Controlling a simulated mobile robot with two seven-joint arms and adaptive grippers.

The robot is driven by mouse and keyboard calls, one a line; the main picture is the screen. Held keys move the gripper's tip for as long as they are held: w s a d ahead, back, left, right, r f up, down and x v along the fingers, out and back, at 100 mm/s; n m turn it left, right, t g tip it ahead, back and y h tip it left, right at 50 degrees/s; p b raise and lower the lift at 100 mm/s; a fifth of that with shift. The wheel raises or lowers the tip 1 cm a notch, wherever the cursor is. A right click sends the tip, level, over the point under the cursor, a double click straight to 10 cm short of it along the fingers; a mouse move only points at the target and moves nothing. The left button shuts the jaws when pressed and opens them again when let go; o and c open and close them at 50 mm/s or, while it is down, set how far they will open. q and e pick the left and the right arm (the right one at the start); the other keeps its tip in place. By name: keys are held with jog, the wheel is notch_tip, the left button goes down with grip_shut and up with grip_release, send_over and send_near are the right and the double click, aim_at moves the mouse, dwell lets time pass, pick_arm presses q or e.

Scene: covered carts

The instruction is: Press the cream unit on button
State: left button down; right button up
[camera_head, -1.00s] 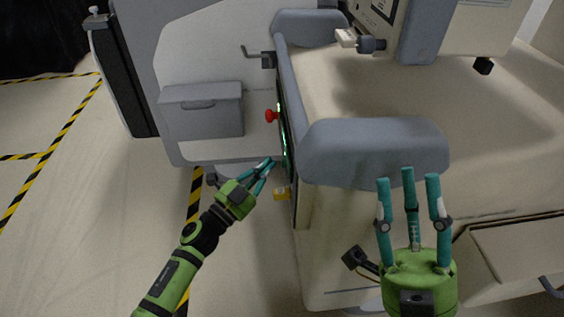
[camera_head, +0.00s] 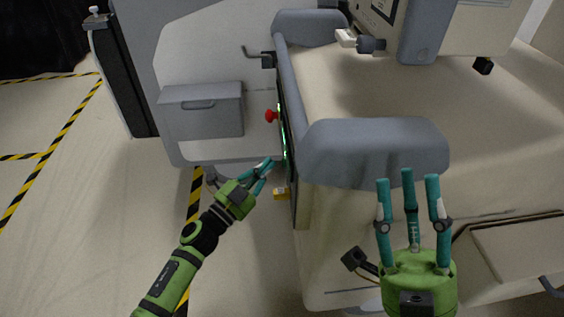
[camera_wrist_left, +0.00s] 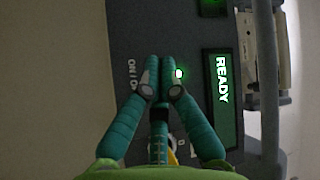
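The cream unit (camera_head: 330,85) with grey padded corners stands at centre right. Its dark control panel (camera_wrist_left: 125,30) faces left in the head view and fills much of the left wrist view. There, a white ON/O… label (camera_wrist_left: 131,75), a lit green lamp (camera_wrist_left: 179,73) and a green READY screen (camera_wrist_left: 222,90) show. My left gripper (camera_head: 268,164) is at the panel, its fingers drawn together, tips over the area between label and lamp. The on button is not visible, and I cannot tell whether the tips touch. My right gripper (camera_head: 408,180) is open and empty before the unit.
A red knob (camera_head: 271,116) sticks out from the panel side above my left gripper. A grey unit with a box (camera_head: 202,110) stands behind to the left. A yellow piece (camera_head: 281,193) is just below the gripper. The floor at left, with striped tape, is clear.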

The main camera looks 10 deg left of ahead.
pick_arm(q)
jog(key=shift+d, duration=0.15)
jog(key=shift+w+d, duration=0.1)
jog(key=shift+d, duration=0.15)
jog(key=shift+w+d, duration=0.1)
jog(key=shift+d, duration=0.3)
dwell(0.8)
jog(key=shift+a, duration=0.1)
jog(key=shift+s+a+p, duration=0.2)
jog(key=shift+a+p, duration=0.1)
jog(key=shift+a, duration=0.4)
jog(key=shift+a, duration=0.1)
jog(key=a, duration=0.2)
jog(key=s+a, duration=0.1)
jog(key=a, duration=0.1)
jog(key=shift+s+a, duration=0.2)
jog(key=shift+a, duration=0.1)
dwell(0.6)
